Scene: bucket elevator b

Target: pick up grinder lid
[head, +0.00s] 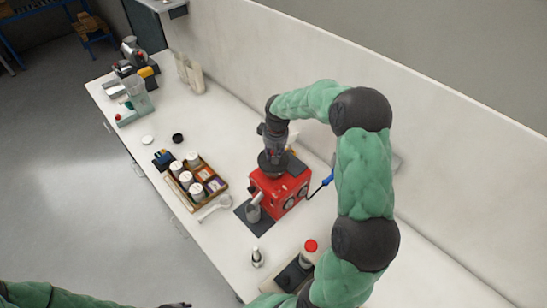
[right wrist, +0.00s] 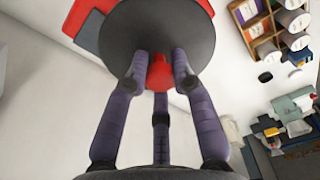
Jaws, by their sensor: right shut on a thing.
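The grinder lid is a dark round disc (head: 272,165) at the top of the red grinder (head: 277,190) in the head view. In the right wrist view the lid (right wrist: 125,35) fills the upper middle, with a red knob (right wrist: 160,72) at its centre. My right gripper (right wrist: 160,78) reaches the lid from above, its fingers shut around the knob. It also shows in the head view (head: 274,148). I cannot tell whether the lid rests on the grinder or is lifted. My left gripper (head: 178,305) barely shows at the bottom edge, and its jaws are cut off.
A wooden tray (head: 222,187) with several white-lidded jars stands left of the grinder. A metal cup (head: 253,213) stands at the grinder's front. A red-capped bottle (head: 310,250) is nearer me. A wall (head: 430,130) runs behind the counter.

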